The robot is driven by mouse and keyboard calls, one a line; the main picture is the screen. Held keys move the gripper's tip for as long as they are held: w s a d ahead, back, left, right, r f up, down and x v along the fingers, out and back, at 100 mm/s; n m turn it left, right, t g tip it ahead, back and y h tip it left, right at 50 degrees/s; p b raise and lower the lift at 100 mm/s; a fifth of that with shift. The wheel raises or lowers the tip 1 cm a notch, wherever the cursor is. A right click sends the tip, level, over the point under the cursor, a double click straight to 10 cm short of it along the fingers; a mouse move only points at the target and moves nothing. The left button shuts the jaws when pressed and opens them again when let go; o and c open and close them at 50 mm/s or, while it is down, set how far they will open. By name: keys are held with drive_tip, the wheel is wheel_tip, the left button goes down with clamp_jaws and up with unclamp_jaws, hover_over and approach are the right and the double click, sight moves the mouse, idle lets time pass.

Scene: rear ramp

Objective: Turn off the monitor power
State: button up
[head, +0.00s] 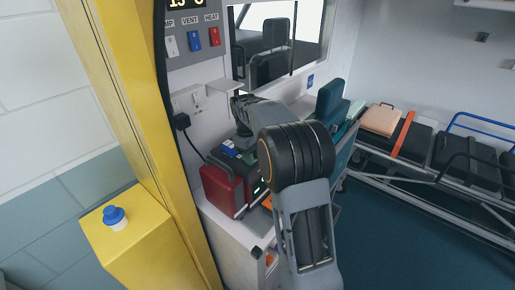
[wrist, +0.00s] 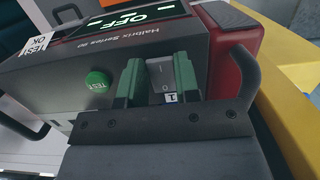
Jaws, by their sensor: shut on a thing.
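The monitor (wrist: 215,60) is a dark grey unit with red sides; its red case shows in the head view (head: 222,190), partly hidden by my arm. Its screen (wrist: 125,18) reads "OFF" in the wrist view. A grey rocker switch (wrist: 161,76) marked I and O sits on its front panel, with a small white label below it. My gripper (wrist: 158,78) has its green fingers either side of this switch, shut on it. A round green TEST button (wrist: 97,84) lies left of the fingers. In the head view the fingertips are hidden.
A black handle (wrist: 240,70) sticks out at the monitor's right. In the head view, a yellow post and box with a blue knob (head: 115,216) stand at left. A wall switch panel (head: 194,40) is above. A stretcher (head: 440,160) stands at right, with clear floor before it.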

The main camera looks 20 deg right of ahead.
drive_tip(key=shift+w+r+g+p, duration=0.15)
drive_tip(key=shift+r+g+p, duration=0.1)
drive_tip(key=shift+g+p, duration=0.35)
drive_tip(key=shift+f, duration=0.15)
drive_tip(key=shift+h, duration=0.3)
drive_tip(key=o, duration=0.8)
drive_tip(key=shift+d, duration=0.15)
drive_tip(key=shift+o, duration=0.6)
drive_tip(key=v, duration=1.4)
